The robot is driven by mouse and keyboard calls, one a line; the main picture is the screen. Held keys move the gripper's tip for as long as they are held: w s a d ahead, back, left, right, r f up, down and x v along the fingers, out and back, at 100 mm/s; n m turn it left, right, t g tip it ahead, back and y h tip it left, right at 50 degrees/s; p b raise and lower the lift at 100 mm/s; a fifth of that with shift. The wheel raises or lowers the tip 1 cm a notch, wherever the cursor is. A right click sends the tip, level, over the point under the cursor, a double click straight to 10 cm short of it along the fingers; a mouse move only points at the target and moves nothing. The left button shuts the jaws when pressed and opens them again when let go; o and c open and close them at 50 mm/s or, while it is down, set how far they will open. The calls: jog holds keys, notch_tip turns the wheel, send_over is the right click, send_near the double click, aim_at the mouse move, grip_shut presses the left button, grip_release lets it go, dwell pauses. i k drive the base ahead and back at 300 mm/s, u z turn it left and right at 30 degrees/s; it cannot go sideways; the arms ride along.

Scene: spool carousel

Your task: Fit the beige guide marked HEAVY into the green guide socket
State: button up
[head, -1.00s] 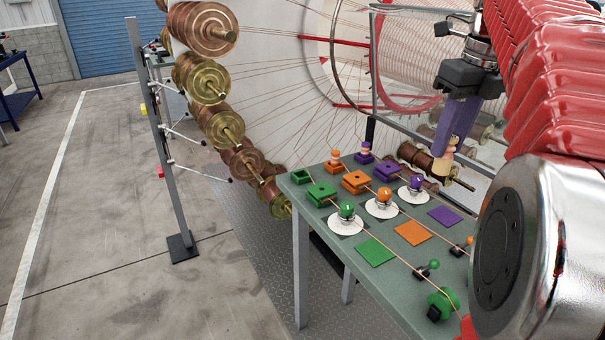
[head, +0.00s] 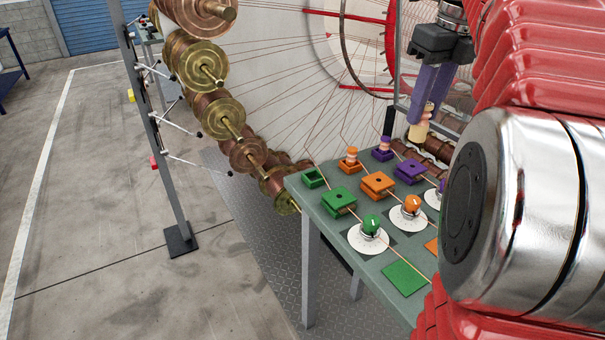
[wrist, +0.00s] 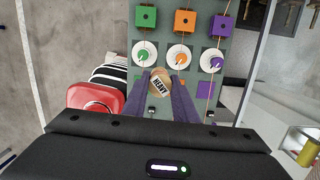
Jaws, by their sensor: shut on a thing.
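The beige guide marked HEAVY (wrist: 160,84) is held between the two purple fingers of my gripper (wrist: 164,86), its label facing the wrist camera. In the head view, my gripper (head: 426,106) points down with the beige guide (head: 420,129) at its fingertips, raised above the far right part of the table. The green guide socket (head: 314,177) is a small, empty-looking square frame at the table's far left corner. It lies well left of the held guide, and I do not see it in the wrist view.
An orange guide position (head: 350,160) and a purple one (head: 383,149) hold banded pieces. Green (head: 339,203), orange (head: 378,186) and purple (head: 410,172) blocks and dials stand on the green-grey table (head: 336,236). Threads cross it.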

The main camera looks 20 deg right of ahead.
aim_at(400, 289)
jog(key=u, duration=0.1)
jog(key=i, duration=1.05)
jog(key=u, duration=0.15)
